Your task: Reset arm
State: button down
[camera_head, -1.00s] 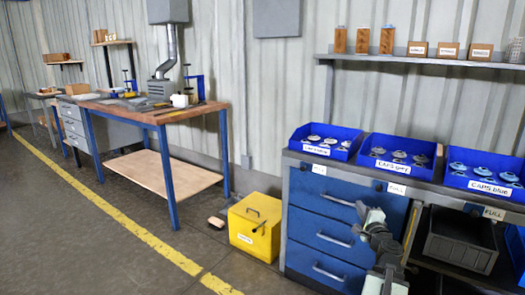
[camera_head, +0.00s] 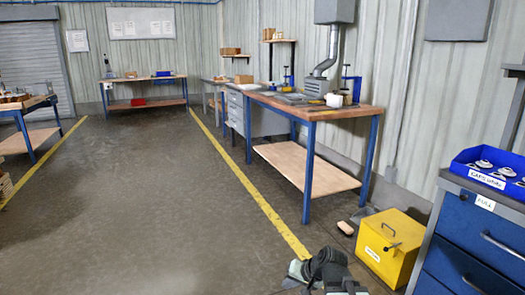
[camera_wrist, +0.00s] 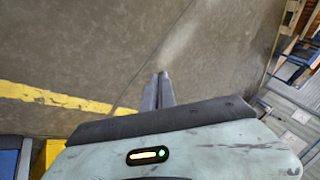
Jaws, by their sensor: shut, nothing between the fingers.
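My gripper (camera_wrist: 160,78) shows in the wrist view with its two grey fingers together and nothing between them. It hangs over bare concrete floor. In the head view my arm (camera_head: 327,272) is folded low at the bottom, just left of a yellow box. The gripper's fingertips cannot be made out in the head view.
The yellow box (camera_head: 390,247) stands close to the right of my arm. A blue drawer cabinet (camera_head: 470,240) with a blue caps bin (camera_head: 490,168) is at the right edge. A wooden workbench (camera_head: 312,112) stands ahead. Open floor (camera_head: 150,190) lies to the left, with a yellow line.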

jog(key=s+d+f+n+g+h+p, duration=0.25)
jog(key=s+d+g+h, duration=0.25)
jog(key=s+d, duration=0.4)
notch_tip(320, 180, up, 36)
jog(key=s+a+p, duration=0.1)
jog(key=p, duration=3.4)
jog(key=shift+p, duration=0.3)
